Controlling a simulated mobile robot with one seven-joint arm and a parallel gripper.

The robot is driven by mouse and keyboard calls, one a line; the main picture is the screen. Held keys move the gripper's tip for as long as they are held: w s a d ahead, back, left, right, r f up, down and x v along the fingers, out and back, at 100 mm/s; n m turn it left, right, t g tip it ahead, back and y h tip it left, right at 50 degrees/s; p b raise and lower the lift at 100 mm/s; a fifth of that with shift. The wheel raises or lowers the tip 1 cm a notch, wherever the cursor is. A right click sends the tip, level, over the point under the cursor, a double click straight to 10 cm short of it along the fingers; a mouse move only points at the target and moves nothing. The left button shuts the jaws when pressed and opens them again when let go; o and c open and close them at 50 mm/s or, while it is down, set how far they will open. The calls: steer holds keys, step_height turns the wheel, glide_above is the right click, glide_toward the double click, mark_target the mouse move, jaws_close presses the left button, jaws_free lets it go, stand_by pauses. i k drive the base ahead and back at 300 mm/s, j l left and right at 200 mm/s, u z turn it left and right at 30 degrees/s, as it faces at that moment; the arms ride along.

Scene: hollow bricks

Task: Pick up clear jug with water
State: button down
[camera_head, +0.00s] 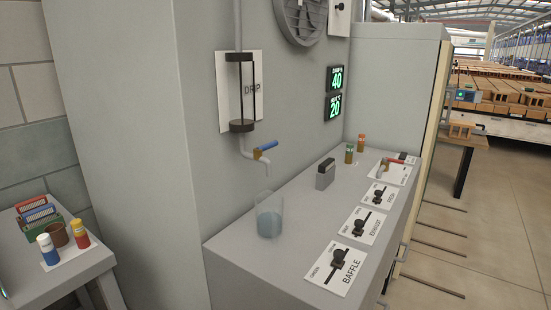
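A clear jug (269,217) with bluish water in its lower part stands upright on the left end of the grey counter (260,268). It is below a tap with a blue handle (265,148), which comes from a sight tube (241,95) by a white label on the grey wall. The jug looks apart from the tap's spout. My gripper is not in view.
Labelled switch plates (346,267) line the counter's front edge. A dark grey block (325,174) and two small capped bottles stand farther back. A lower table (75,272) at the left holds bottles, a brown cup and coloured racks. Open floor lies right.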

mark_target(269, 205)
steer(key=l+u, duration=0.2)
steer(key=l, duration=0.45)
steer(key=l+u, duration=0.25)
steer(key=l, duration=0.4)
steer(key=k+l+u, duration=0.2)
steer(key=l, duration=0.45)
steer(key=i+l, duration=0.1)
steer(key=i, duration=0.35)
steer(key=i+l+u, duration=0.1)
steer(key=i, duration=0.35)
